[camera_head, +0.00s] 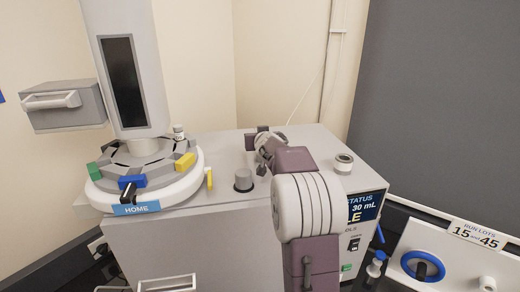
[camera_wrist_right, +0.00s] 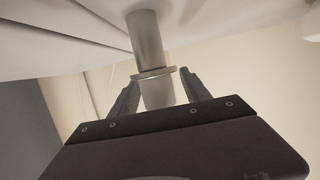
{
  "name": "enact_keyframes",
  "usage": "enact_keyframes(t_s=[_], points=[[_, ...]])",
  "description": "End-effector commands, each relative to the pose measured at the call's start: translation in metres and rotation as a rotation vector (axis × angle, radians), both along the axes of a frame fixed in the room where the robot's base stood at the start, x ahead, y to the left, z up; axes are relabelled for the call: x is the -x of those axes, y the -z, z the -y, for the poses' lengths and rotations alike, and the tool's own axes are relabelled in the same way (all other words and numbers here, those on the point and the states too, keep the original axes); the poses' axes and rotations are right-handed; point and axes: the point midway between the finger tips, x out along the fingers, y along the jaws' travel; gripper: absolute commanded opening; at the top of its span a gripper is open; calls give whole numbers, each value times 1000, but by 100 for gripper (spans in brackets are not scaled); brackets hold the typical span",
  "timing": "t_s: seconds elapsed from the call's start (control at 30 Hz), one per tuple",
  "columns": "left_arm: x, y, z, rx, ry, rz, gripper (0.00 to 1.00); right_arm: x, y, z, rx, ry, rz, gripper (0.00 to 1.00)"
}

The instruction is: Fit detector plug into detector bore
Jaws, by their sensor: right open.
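My right gripper (camera_head: 260,141) reaches over the grey instrument top (camera_head: 305,143) in the head view, partly hidden by its own wrist. In the right wrist view my right gripper (camera_wrist_right: 157,92) is open, with one finger on each side of a light grey cylindrical piece (camera_wrist_right: 147,38) with a flange, likely the detector plug. Its far end meets a whitish surface (camera_wrist_right: 60,32); whether it sits in a bore I cannot tell. A raised round fitting with a dark centre (camera_head: 343,162) stands at the right of the instrument top. My left gripper is not in view.
A round carousel (camera_head: 140,172) with coloured blocks and a tall column stands at the left. A status display (camera_head: 362,207) and a panel with a blue ring (camera_head: 422,265) are at the right.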

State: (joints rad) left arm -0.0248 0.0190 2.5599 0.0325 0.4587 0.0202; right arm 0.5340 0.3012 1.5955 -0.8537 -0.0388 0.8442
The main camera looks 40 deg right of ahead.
Motion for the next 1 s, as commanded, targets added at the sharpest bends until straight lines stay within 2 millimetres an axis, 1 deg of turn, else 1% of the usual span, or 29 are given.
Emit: enact_keyframes(t_s=[0.13,0.17,0.2,0.27,0.3,0.33,0.37,0.6,0.73,0.87,0.97,1.0], points=[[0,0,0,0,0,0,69,0,0,0,0,0,1,55],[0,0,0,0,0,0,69,0,-1,0,0,0,1,50],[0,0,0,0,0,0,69,0,-1,0,0,0,1,39],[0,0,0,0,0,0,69,0,-1,0,0,0,1,22],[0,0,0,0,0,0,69,0,-1,0,0,0,1,11],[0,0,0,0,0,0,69,0,-1,0,0,0,1,2],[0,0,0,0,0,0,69,0,-1,0,0,0,1,0],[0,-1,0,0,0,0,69,0,-1,0,0,0,0,0],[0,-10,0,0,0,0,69,0,-10,0,0,0,0,0],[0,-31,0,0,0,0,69,0,-32,0,0,0,1,0],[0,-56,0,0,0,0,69,0,-56,0,0,0,1,0],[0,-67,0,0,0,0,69,7,-61,9,0,5,-2,0]])
